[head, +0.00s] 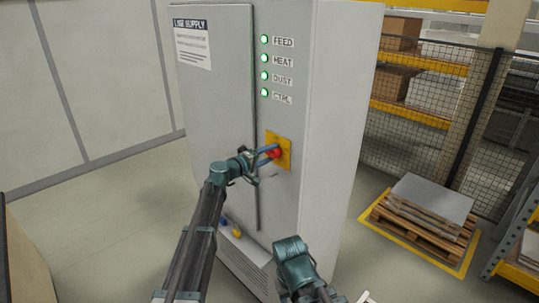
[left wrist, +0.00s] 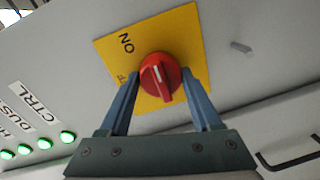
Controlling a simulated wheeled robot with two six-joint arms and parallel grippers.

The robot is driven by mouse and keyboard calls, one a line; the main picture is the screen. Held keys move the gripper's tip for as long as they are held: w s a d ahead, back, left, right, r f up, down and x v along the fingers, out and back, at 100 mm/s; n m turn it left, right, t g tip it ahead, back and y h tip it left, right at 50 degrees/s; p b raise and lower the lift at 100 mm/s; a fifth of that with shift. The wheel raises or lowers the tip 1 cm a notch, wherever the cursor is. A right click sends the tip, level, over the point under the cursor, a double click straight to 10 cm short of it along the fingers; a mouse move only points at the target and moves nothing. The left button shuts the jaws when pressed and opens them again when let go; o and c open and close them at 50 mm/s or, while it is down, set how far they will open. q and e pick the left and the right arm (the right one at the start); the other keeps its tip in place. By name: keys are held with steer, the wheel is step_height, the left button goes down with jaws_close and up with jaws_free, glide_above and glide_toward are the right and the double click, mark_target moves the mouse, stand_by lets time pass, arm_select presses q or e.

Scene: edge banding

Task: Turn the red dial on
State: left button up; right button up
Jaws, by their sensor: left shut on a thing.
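The red dial (head: 275,153) sits on a yellow plate (head: 285,142) on the narrow front face of the grey cabinet. In the left wrist view the red dial (left wrist: 160,75) stands on the yellow plate (left wrist: 190,35), which reads ON beside it; a second label is partly hidden by a finger. My right gripper is out of view.
Green lamps (head: 264,67) labelled FEED, HEAT, DUST and CTRL are lit above the dial on the cabinet (head: 215,110). My right forearm is low in front of the cabinet. A pallet with sheets (head: 430,200) and a mesh fence (head: 415,150) stand to the right.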

arm_select(q)
steer(key=shift+s, duration=0.1)
steer(key=o, duration=1.4)
steer(key=p+v, duration=0.1)
steer(key=v, duration=1.2)
steer(key=shift+s+a+r, duration=0.1)
steer(key=shift+s+a, duration=0.15)
